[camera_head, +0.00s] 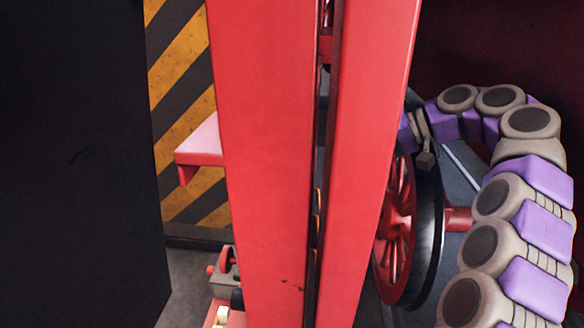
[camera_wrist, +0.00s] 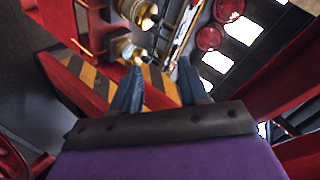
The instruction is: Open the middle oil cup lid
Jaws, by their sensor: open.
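In the wrist view, my gripper (camera_wrist: 160,66) is open, with its two dark fingers apart and nothing held between them. Two brass fittings that look like oil cups show beyond and to the left of the fingertips: one upper (camera_wrist: 145,12), cut by the top edge, and one lower (camera_wrist: 128,50). They are apart from the fingers. I cannot tell which is the middle cup, nor whether their lids are open or shut. In the head view, my arm curls in from the right and its end is near the red frame; no oil cup is clear there.
Tall red uprights (camera_head: 265,150) fill the middle of the head view. A red spoked wheel (camera_head: 394,225) stands behind them, beside my arm. A yellow-black striped panel (camera_head: 180,75) is at left. The wrist view shows red round parts (camera_wrist: 209,38) at upper right.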

